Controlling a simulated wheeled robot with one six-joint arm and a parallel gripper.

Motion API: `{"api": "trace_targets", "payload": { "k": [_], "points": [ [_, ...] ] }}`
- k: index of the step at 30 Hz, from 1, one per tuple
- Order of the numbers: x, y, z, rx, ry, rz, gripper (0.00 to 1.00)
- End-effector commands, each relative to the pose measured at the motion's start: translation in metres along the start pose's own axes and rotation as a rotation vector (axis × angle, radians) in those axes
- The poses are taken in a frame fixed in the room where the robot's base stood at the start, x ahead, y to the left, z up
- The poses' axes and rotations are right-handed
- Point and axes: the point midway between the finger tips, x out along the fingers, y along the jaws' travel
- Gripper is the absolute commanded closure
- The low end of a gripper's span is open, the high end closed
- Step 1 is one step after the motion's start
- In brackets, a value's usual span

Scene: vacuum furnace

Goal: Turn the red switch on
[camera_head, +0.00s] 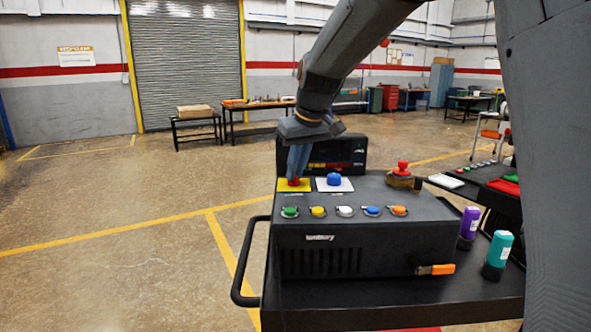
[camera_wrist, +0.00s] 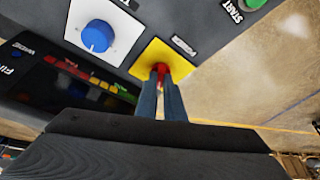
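The red switch (camera_wrist: 161,67) sits on a yellow square plate (camera_wrist: 178,57) marked with a word that looks like POWER. In the head view the plate (camera_head: 284,187) is at the left of the control box's top, and the red switch (camera_head: 294,182) shows at the fingertips. My gripper (camera_wrist: 161,76) points down at the switch from above. Its two blue-grey fingers are close together, with the red knob between their tips, and appear shut on it. The fingers partly hide the knob, so its turned position cannot be told.
A blue knob (camera_head: 334,179) on a white plate is just right of the switch. Several coloured buttons (camera_head: 345,211) line the front slope. A red emergency-style button (camera_head: 402,168) stands at the right, and a dark display (camera_head: 345,153) behind. Purple (camera_head: 469,223) and teal (camera_head: 498,250) bottles stand right of the box.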

Motion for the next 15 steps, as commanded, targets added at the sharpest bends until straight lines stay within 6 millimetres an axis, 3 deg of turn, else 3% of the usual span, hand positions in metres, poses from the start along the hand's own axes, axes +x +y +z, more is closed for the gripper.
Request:
{"api": "trace_targets", "payload": {
  "k": [15],
  "points": [
    [-0.0013, -0.0026, -0.0005, 0.133, -0.001, 0.055, 1.00]
  ]
}}
